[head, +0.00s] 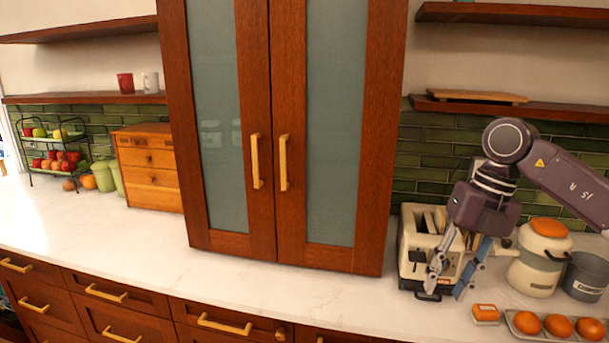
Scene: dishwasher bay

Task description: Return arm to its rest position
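My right arm comes in from the right side of the head view, bent at a dark grey joint. Its gripper (446,290) points down in front of the cream toaster (417,238) on the counter. The two fingers stand apart with nothing visible between them, so it is open and empty. The gripper hides the toaster's right part. I cannot tell whether the fingers touch the toaster. My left arm and gripper are not in view.
Right of the gripper stand a cream pot with an orange lid (537,262), a grey canister (586,276), a small orange-topped box (485,313) and a tray (513,328) of orange round items. A tall wooden cabinet (387,150) rests on the counter.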

